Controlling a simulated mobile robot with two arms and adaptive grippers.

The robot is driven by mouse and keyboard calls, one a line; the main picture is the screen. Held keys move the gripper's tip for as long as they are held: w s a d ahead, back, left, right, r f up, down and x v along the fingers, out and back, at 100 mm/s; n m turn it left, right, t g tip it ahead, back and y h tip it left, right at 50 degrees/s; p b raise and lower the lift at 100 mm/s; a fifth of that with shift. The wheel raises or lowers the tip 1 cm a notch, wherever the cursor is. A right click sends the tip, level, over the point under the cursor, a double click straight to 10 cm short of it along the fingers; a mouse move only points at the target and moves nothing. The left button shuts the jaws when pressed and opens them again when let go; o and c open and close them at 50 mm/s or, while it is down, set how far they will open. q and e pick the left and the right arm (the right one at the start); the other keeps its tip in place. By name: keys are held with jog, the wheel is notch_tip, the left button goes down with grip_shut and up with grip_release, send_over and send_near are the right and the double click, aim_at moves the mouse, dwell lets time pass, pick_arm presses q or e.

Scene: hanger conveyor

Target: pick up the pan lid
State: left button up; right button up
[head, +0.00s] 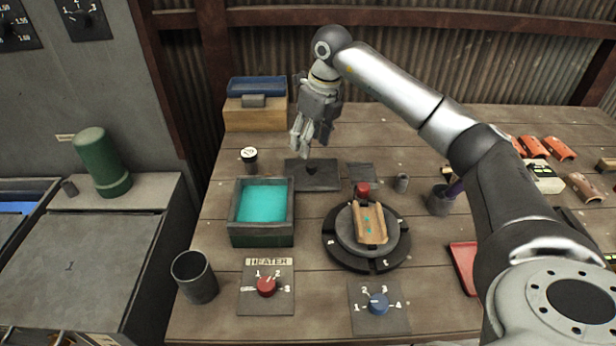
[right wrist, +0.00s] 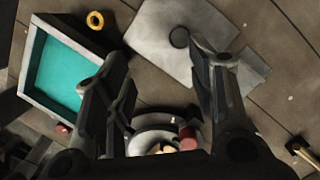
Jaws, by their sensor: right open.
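The pan lid (head: 322,178) is a dark, flat, square plate with a small round knob, lying on the wooden table behind the turntable. In the right wrist view the lid (right wrist: 160,50) is a grey plate with its dark knob near the right finger. My right gripper (head: 311,146) points down above the lid's back part, open and empty, apart from it. In the wrist view its fingers (right wrist: 160,58) spread wide, with the lid between and beyond them. The square pan (head: 263,240) with turquoise liquid stands uncovered to the left. My left gripper is not in view.
A black turntable (head: 335,250) with a tan moulded piece (head: 369,222) stands in front of the lid. A small jar (head: 249,160) is left of it, a smaller dark plate (head: 361,173) right. A blue bin (head: 257,87) on a wooden box stands behind.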

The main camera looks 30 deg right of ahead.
jog(key=d, duration=0.2)
send_over(312, 165)
jog(key=s, duration=0.2)
jog(key=shift+h, duration=0.3)
notch_tip(312, 165, down, 5)
jog(key=shift+w+r+p, duration=0.1)
jog(key=shift+w+p, duration=0.05)
jog(key=shift+p, duration=0.3)
jog(key=f, duration=0.1)
jog(key=w+f+p, duration=0.1)
jog(key=f, duration=0.2)
jog(key=shift+w+f+p, duration=0.3)
jog(key=shift+p, duration=0.1)
jog(key=shift+f, duration=0.35)
jog(key=shift+c, duration=0.4)
jog(key=c, duration=1)
